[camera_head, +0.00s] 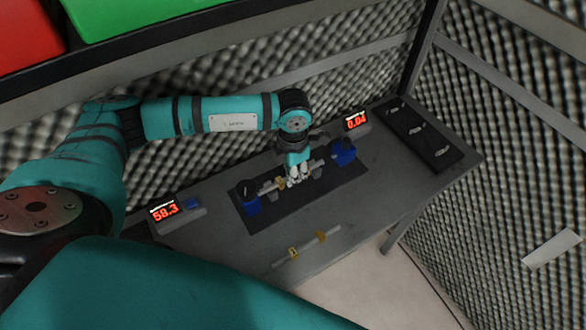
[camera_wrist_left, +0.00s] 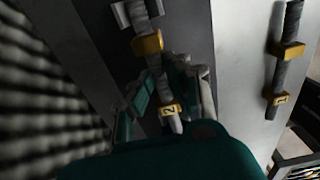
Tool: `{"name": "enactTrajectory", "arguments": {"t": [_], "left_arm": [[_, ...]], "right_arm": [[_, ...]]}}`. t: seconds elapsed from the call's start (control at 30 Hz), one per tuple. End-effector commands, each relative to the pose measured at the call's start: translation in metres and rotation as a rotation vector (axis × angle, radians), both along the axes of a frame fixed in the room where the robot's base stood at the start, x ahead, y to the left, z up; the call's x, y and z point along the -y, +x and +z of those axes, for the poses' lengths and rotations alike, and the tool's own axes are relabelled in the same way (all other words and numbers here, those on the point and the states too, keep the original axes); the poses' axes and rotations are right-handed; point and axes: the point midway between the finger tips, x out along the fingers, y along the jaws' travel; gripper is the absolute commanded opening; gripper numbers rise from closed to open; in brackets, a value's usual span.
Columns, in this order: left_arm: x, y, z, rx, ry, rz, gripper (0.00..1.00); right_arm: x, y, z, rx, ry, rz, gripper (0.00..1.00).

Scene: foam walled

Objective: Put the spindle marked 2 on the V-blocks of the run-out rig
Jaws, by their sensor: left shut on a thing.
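The spindle marked 2 (camera_wrist_left: 172,124) is a grey shaft with yellow bands; one band bears the 2 in the left wrist view. The spindle (camera_head: 268,187) lies lengthwise along the plate, between two blue parts, left (camera_head: 250,204) and right (camera_head: 343,152). In the left wrist view, its far end meets a grey block (camera_wrist_left: 124,14), which looks like a V-block; whether it rests there I cannot tell. My right gripper is not in view.
Another spindle with yellow bands (camera_head: 306,246) lies on the grey table (camera_head: 385,190) in front of the rig. Red displays stand at left (camera_head: 165,211) and right (camera_head: 356,121). A dark tray (camera_head: 421,133) with small items is at the far right. Foam walls stand behind.

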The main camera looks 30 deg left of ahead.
Motion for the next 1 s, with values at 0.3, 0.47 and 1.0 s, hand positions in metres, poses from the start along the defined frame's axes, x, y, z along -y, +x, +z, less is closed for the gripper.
{"name": "enactTrajectory", "arguments": {"t": [0.3,0.47,1.0], "left_arm": [[0.001,0.001,-0.004,0.002,-0.001,0.000,0.00],[0.000,0.000,-0.003,0.001,-0.001,0.000,0.32],[0.001,0.001,0.023,0.007,-0.003,0.000,0.36]], "right_arm": [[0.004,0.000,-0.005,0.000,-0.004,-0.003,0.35],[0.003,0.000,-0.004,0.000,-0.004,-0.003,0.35],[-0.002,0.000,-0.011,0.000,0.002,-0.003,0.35]]}}
